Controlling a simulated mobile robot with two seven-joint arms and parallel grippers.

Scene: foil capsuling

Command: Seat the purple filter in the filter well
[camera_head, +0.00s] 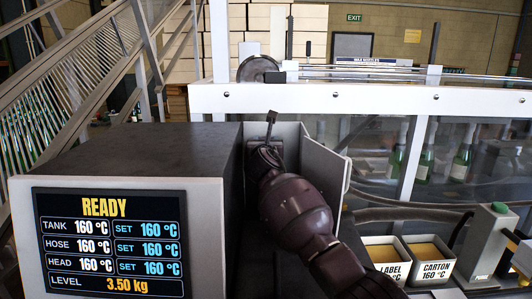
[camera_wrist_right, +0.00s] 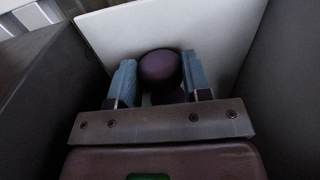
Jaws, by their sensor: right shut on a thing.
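The purple filter (camera_wrist_right: 160,68) shows a dark rounded top in the right wrist view. My right gripper (camera_wrist_right: 159,82) is shut on it, with one blue finger pad on each side. In the head view my right arm reaches into the narrow gap between the grey machine cabinet (camera_head: 130,145) and its open door panel (camera_head: 324,165). My right gripper (camera_head: 266,152) is small and dark there, and I cannot make out the filter in it. The filter well is not visible in either view. My left gripper is not in view.
The cabinet screen (camera_head: 110,243) reads READY, 160 °C and level 3.50 kg. Pale panels (camera_wrist_right: 190,35) stand close around the gripper in the wrist view. The label bin (camera_head: 388,252), carton bin (camera_head: 428,250) and grey purge post (camera_head: 487,240) are at right.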

